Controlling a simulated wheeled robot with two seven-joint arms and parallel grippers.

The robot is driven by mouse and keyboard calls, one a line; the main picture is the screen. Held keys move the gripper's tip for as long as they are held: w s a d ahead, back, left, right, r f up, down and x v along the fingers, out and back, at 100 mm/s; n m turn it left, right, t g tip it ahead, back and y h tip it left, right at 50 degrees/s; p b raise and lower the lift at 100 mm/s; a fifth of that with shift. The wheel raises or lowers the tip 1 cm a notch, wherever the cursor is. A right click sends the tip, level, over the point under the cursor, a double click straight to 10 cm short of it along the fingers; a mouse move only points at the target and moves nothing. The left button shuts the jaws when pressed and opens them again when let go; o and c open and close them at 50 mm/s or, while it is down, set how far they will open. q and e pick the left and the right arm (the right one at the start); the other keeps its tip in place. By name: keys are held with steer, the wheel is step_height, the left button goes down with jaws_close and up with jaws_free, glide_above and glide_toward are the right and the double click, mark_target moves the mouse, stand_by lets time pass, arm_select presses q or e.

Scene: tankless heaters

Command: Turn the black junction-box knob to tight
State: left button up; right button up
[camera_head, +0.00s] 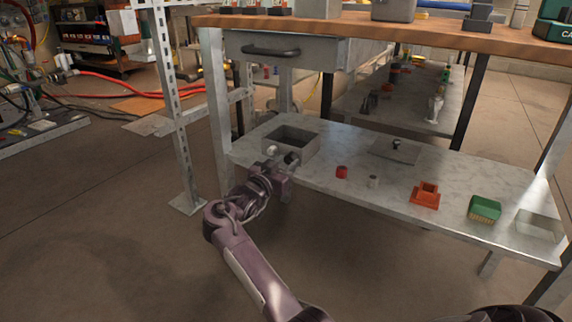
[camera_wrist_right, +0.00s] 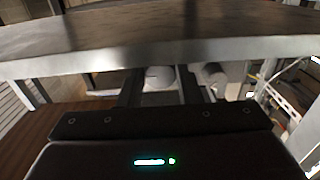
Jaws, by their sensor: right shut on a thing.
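A grey open-topped box (camera_head: 312,146) sits at the left end of the lower metal shelf. A pale round knob (camera_head: 272,150) shows on its front, and a dark part shows to its right, close to my fingers. My right gripper (camera_head: 288,163) is at the box's front, its fingers shut on a knob. In the right wrist view the knob (camera_wrist_right: 158,77) between the fingers is round and looks pale, so I cannot confirm black. A second round part (camera_wrist_right: 211,74) is just right of the fingers there. The knob's turn position is unreadable. My left gripper is not in view.
On the lower shelf (camera_head: 330,182) are a red knob (camera_head: 342,172), a small grey piece (camera_head: 373,181), a plate with a black knob (camera_head: 396,145), an orange fitting (camera_head: 426,193) and a green basket (camera_head: 484,209). A drawer (camera_head: 290,47) hangs above. A slotted upright (camera_head: 168,90) stands left.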

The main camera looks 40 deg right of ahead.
steer(key=shift+m, duration=1.4)
steer(key=o, duration=1)
steer(key=shift+c, duration=0.2)
